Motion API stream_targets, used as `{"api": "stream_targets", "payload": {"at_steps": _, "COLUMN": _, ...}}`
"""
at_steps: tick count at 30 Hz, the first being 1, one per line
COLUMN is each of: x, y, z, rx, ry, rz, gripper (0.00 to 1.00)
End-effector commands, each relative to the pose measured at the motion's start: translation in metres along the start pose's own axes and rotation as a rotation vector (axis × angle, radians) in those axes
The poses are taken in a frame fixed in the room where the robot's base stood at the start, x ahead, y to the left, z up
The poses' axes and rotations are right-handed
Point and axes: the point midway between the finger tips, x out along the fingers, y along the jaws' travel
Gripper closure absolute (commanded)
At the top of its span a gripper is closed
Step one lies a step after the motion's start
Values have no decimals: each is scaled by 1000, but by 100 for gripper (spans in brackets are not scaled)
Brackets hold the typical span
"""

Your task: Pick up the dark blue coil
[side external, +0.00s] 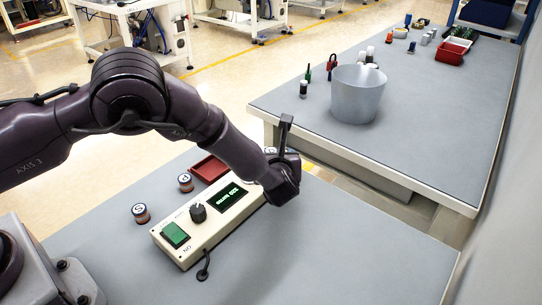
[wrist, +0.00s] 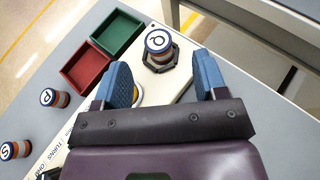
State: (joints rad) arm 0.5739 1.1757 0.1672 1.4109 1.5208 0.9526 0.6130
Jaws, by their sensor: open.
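In the wrist view, a coil (wrist: 158,40) with a white lettered top and dark blue rim sits on a black base at the far end of the cream machine. Two similar lettered coils, P (side external: 185,181) and S (side external: 140,212), stand on the grey table beside the machine; they also show at left in the wrist view. Which one counts as the dark blue coil is not clear. My gripper (wrist: 161,66) is open, its blue fingers spread on the near side of the coil on the base. In the side view my gripper is over the machine's far end.
The cream machine (side external: 179,255) has a green button, a black knob and a display. A red tray (wrist: 86,68) and green tray (wrist: 117,33) lie beside it. A round yellowish part (wrist: 137,92) is partly hidden by my left finger. A grey bucket (side external: 357,95) stands on the far table.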

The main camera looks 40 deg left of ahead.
Motion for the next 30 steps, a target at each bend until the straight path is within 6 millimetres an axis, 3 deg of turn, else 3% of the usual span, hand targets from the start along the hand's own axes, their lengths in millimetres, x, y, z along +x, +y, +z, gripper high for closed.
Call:
{"api": "stream_targets", "payload": {"at_steps": 10, "x": 46, "y": 4, "z": -4, "rx": 0, "ry": 1, "rz": 3, "gripper": 34}}
{"api": "stream_targets", "payload": {"at_steps": 19, "x": 52, "y": 3, "z": -4, "rx": 0, "ry": 1, "rz": 1, "gripper": 34}}
{"api": "stream_targets", "payload": {"at_steps": 20, "x": 52, "y": 3, "z": -4, "rx": 0, "ry": 1, "rz": 1, "gripper": 37}}
{"api": "stream_targets", "payload": {"at_steps": 27, "x": 51, "y": 3, "z": -4, "rx": 0, "ry": 1, "rz": 1, "gripper": 88}}
{"api": "stream_targets", "payload": {"at_steps": 30, "x": 51, "y": 3, "z": -4, "rx": -1, "ry": 1, "rz": 1, "gripper": 92}}
